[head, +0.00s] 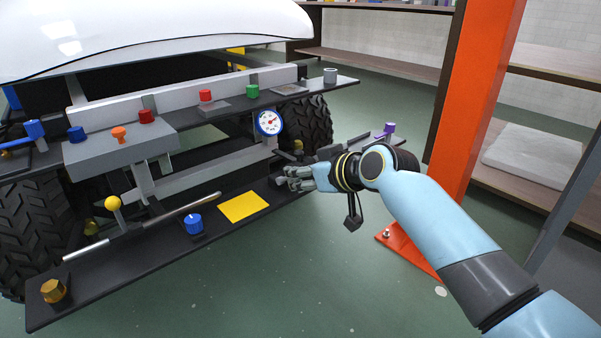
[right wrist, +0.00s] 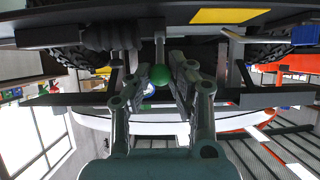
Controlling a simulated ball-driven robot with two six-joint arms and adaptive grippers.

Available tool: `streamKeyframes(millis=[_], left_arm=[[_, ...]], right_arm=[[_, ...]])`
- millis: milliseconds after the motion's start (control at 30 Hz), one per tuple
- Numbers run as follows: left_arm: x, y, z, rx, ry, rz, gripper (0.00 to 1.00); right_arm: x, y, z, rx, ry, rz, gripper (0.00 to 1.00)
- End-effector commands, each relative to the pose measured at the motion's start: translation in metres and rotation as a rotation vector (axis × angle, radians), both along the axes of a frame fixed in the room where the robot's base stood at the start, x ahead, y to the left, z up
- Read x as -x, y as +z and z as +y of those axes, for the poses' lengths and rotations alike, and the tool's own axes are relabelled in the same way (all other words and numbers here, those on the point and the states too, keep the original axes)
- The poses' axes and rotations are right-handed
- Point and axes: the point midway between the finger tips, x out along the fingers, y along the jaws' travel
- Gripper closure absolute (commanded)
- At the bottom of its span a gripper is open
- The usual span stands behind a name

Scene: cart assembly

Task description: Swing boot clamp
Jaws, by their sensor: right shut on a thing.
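In the right wrist view a green ball knob (right wrist: 160,76) sits on a short grey stem (right wrist: 159,48) that runs up to a dark bar. A black ribbed boot-like part (right wrist: 103,37) lies beside the stem. My right gripper (right wrist: 163,80) has its two fingers around the ball, shut on it. In the head view my right gripper (head: 291,181) is at the right end of the lower black shelf (head: 215,234), and it hides the ball. My left gripper is not in view.
On the lower shelf are a yellow plate (head: 243,207), a blue knob (head: 194,223) and a yellow-ball lever (head: 113,203). Above is a dial gauge (head: 269,122). A purple knob (head: 389,130) stands behind my right arm. An orange post (head: 473,95) rises to the right.

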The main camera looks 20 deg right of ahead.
Motion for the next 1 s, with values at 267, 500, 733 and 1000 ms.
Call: streamKeyframes(millis=[267, 500, 733, 1000], left_arm=[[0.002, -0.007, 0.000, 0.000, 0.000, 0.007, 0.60], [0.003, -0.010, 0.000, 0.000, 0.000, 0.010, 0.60], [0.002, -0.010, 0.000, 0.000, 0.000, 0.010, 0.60], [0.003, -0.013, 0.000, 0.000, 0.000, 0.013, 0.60]], right_arm=[[0.007, -0.015, -0.002, -0.001, 0.000, 0.007, 0.98], [0.012, -0.022, -0.004, 0.000, 0.001, 0.007, 0.98], [0.012, -0.022, -0.004, -0.001, 0.001, 0.006, 0.99], [0.014, -0.031, -0.005, 0.000, 0.001, 0.006, 0.98]])
